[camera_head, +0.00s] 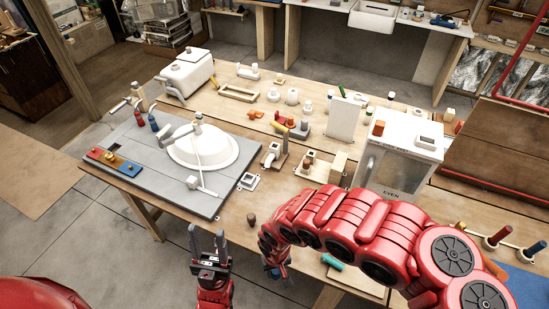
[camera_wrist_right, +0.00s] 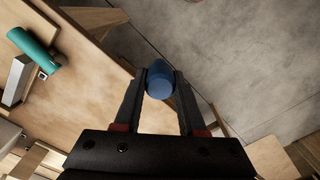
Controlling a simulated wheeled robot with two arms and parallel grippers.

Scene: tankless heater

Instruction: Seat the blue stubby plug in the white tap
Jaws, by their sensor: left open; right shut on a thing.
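My right gripper (camera_head: 277,268) is shut on the blue stubby plug (camera_wrist_right: 160,82), a short rounded blue cylinder held between the fingertips in the right wrist view. In the head view the gripper hangs low at the table's front edge, partly hidden by my right arm, and only a little blue shows. My left gripper (camera_head: 207,236) is open and empty in front of the table. Several white fittings stand on the table, among them one on the grey board (camera_head: 195,183) and one on a small wooden base (camera_head: 271,150). I cannot tell which is the white tap. The plug is apart from all of them.
A teal cylinder (camera_head: 333,262) lies near the front edge, right of my right gripper. A brown knob (camera_head: 251,219) stands at the edge. A white basin (camera_head: 203,148) sits on the board. A white oven-like box (camera_head: 397,150) stands right. Floor is clear in front.

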